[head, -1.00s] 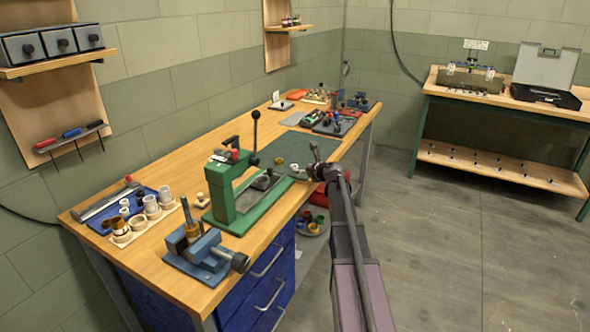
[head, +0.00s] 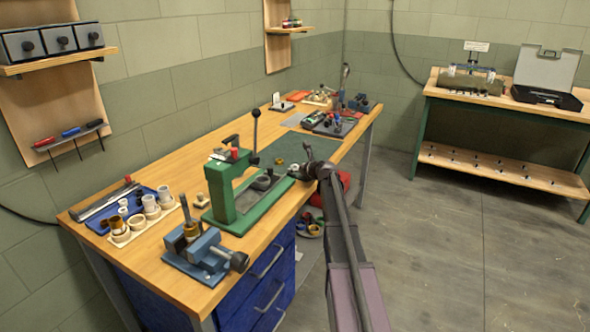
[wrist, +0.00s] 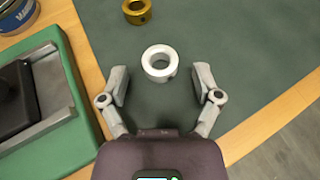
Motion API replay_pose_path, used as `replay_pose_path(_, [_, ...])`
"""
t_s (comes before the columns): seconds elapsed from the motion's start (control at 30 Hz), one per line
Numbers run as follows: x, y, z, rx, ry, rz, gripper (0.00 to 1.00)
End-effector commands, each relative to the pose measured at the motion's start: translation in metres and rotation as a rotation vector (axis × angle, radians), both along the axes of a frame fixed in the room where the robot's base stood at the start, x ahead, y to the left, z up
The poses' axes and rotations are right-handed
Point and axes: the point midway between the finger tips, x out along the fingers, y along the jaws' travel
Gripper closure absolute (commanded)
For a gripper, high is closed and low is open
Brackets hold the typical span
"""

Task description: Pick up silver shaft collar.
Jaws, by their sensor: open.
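The silver shaft collar (wrist: 159,62) is a pale ring lying flat on the dark green mat (wrist: 215,35) in the wrist view. My gripper (wrist: 160,78) is open, with one finger on each side of the collar near its lower part. Gaps show between the collar and both fingers, so it is not gripped. In the head view my gripper (head: 301,165) is low over the mat, and the collar (head: 293,167) shows as a small pale spot beside it.
A brass collar (wrist: 137,11) lies on the mat beyond the silver one. A green press (head: 232,195) stands close to the left of my gripper. A blue vise (head: 203,252) is nearer the front. The bench's wooden edge (wrist: 270,118) is at the right in the wrist view.

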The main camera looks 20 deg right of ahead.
Motion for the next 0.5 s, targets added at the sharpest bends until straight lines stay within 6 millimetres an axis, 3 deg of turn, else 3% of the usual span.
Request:
replay_pose_path(0.03, [-0.0001,-0.0002,-0.0001,0.000,0.000,0.000,0.18])
replay_pose_path(0.27, [-0.0002,-0.0005,0.0000,0.000,0.000,0.000,0.86])
replay_pose_path(0.3, [-0.0002,-0.0005,0.0000,0.000,0.000,0.000,0.91])
replay_pose_path(0.5, [-0.0003,-0.0009,0.0000,0.000,0.000,-0.001,0.91])
